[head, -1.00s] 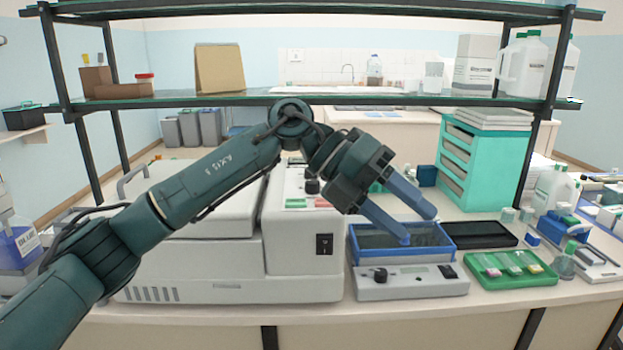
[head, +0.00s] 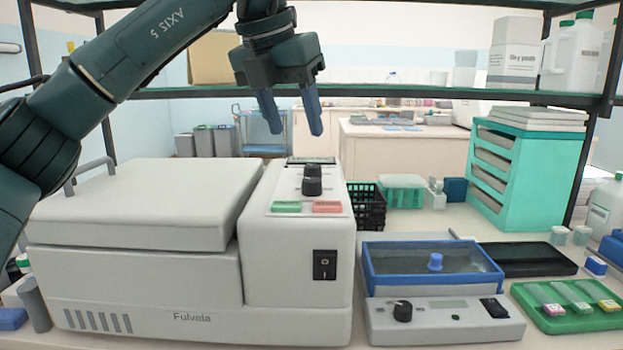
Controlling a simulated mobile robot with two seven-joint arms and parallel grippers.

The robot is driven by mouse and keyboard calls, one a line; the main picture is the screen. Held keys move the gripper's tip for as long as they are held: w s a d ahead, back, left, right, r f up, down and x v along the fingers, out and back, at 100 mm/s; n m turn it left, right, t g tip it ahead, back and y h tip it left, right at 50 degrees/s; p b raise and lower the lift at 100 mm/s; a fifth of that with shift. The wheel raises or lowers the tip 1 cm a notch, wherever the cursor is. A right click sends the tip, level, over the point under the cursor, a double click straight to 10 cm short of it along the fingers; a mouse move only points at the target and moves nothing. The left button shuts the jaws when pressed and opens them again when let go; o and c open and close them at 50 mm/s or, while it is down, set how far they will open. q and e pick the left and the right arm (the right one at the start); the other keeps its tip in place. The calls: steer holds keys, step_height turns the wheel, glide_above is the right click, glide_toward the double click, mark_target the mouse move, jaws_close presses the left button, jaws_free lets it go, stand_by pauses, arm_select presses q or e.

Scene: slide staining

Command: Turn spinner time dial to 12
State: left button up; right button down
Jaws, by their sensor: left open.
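The spinner is the large white machine (head: 200,290) marked "Fulvela" on the bench at left, with its lid (head: 150,200) shut. Its black dial (head: 312,180) stands on the sloped panel at the right, below a small dark display (head: 311,160) and above a green button (head: 286,207) and a red button (head: 327,207). The dial's setting is too small to read. My left gripper (head: 291,130) points down with its blue fingers apart and empty, above and a little left of the dial in the picture. My right gripper is not in view.
A blue-framed bath (head: 380,287) with its own black knob (head: 403,311) stands right of the spinner. A green tray (head: 530,312) of slides lies farther right. A black basket (head: 369,207) is behind. A shelf (head: 400,92) crosses above the bench.

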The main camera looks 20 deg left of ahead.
mark_target(312, 180)
arm_select(q)
steer(key=x, duration=1)
steer(key=shift+d+f+b, duration=0.1)
steer(key=shift+b, duration=0.25)
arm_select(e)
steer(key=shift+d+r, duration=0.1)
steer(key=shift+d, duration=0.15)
arm_select(q)
steer(key=c, duration=1)
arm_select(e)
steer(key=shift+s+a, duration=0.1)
